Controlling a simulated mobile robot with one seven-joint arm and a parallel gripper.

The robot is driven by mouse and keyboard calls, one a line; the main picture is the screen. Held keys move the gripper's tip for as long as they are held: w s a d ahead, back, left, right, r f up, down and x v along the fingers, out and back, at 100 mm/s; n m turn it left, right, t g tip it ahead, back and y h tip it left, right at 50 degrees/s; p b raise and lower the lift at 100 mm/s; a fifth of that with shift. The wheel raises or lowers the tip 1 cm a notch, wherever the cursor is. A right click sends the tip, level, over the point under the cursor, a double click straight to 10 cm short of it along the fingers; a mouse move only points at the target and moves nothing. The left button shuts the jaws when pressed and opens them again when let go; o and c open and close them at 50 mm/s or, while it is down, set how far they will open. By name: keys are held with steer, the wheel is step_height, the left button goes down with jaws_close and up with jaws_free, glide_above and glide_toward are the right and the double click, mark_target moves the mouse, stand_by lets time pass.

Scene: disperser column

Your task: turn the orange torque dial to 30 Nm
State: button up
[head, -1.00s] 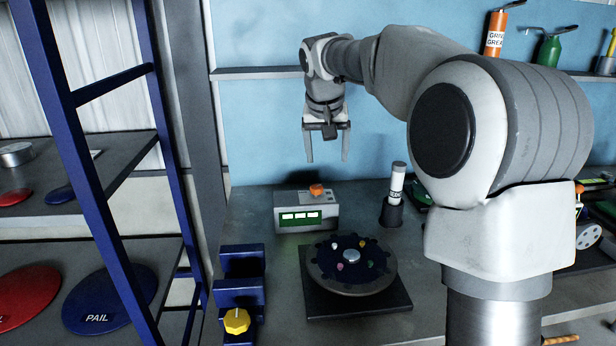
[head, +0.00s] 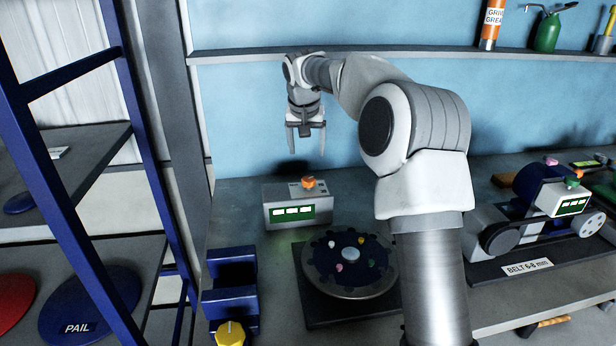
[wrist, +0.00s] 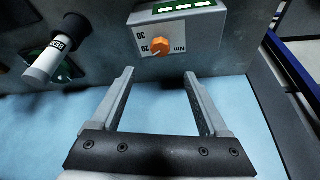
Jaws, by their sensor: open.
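The orange torque dial (head: 308,182) sits on top of a grey box (head: 270,216) with a lit green display on its front. The wrist view shows the dial (wrist: 161,46) upside down on a white scale plate, with "20", "30" and "Nm" printed by it. I cannot tell which mark it points at. My gripper (head: 306,151) hangs above the box, pointing down, fingers apart and empty. In the wrist view the dial lies beyond the open fingertips (wrist: 159,75), roughly centred between them and not touched.
A round dark turntable (head: 350,291) with small coloured pegs stands in front of the box. A blue stepped block with a yellow knob (head: 230,333) is at front left. A belt machine (head: 520,222) stands to the right. A labelled white cylinder (wrist: 42,66) shows in the wrist view.

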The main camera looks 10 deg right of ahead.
mark_target(308, 179)
steer(key=x, duration=1.2)
steer(key=shift+w+f, duration=0.2)
steer(key=shift+f, duration=0.05)
jaws_close()
